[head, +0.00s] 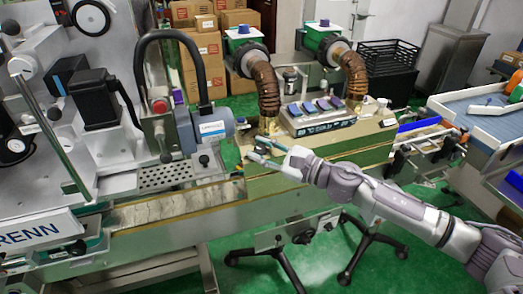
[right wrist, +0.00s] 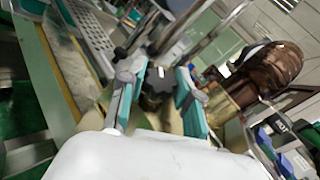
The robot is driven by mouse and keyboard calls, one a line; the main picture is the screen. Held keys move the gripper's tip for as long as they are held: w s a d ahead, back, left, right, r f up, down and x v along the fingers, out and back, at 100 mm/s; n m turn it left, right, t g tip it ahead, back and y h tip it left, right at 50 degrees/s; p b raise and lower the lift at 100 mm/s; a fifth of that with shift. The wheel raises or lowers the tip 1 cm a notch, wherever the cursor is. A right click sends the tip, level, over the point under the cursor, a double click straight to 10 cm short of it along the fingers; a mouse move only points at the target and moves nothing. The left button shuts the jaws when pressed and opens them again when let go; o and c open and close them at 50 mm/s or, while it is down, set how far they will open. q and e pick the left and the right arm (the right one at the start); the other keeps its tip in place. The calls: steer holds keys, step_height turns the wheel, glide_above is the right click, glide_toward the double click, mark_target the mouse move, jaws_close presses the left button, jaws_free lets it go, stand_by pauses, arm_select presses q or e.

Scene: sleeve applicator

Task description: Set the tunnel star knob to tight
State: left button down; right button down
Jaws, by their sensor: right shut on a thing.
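The tunnel star knob (right wrist: 157,82) is a dark, lobed knob. In the right wrist view it sits between the two teal-padded fingers of my right gripper (right wrist: 158,98). The gripper is shut on the knob, with one finger on each side. In the head view my right gripper (head: 258,152) is at the left end of the tan-topped tunnel housing, and its fingers largely hide the knob there. I cannot read the knob's setting. My left gripper is not in view.
A grey-blue motor (head: 213,128) and a perforated plate (head: 165,177) stand left of my gripper. Brown ribbed hoses (head: 265,88) rise behind it, beside a control panel (head: 318,117) on the housing. A conveyor (head: 150,215) runs along the front left.

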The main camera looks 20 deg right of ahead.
steer(key=shift+a+f+m+t+h, duration=0.1)
steer(key=shift+m+t+h, duration=0.3)
steer(key=shift+m+t, duration=0.4)
steer(key=shift+s+m+t+h+b, duration=0.1)
steer(key=shift+m+t+h+b, duration=0.25)
steer(key=shift+m+t+h, duration=0.75)
steer(key=m+t+h, duration=0.1)
steer(key=m+h, duration=0.2)
steer(key=m+t+h, duration=0.1)
steer(key=m+h, duration=0.2)
steer(key=m, duration=0.1)
steer(key=shift+t+p, duration=0.3)
steer(key=shift+p, duration=0.1)
steer(key=shift+m+h+p, duration=0.35)
steer(key=shift+m+h, duration=2.75)
steer(key=shift+h, duration=0.2)
steer(key=c, duration=0.8)
jaws_free()
